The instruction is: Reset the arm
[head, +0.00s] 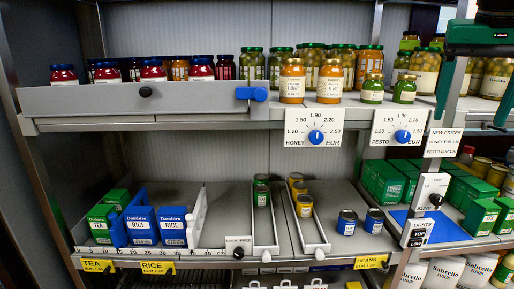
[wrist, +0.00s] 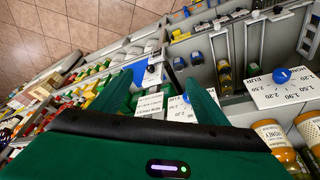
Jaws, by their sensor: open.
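My gripper (wrist: 160,92) shows in the wrist view as two green fingers standing apart, with nothing visible between them. Behind the fingers, the wrist view shows shelf goods and price cards at a tilt. In the head view, a green part of my arm (head: 482,36) reaches in at the top right corner, in front of the upper shelf's right end.
The upper shelf (head: 190,100) holds jars and price dials, including the honey dial (head: 316,136) and pesto dial (head: 402,135). The lower shelf (head: 222,215) holds tea and rice boxes, cans and green boxes. A switch panel (head: 425,205) stands at right. Tiled floor (wrist: 90,30) shows in the wrist view.

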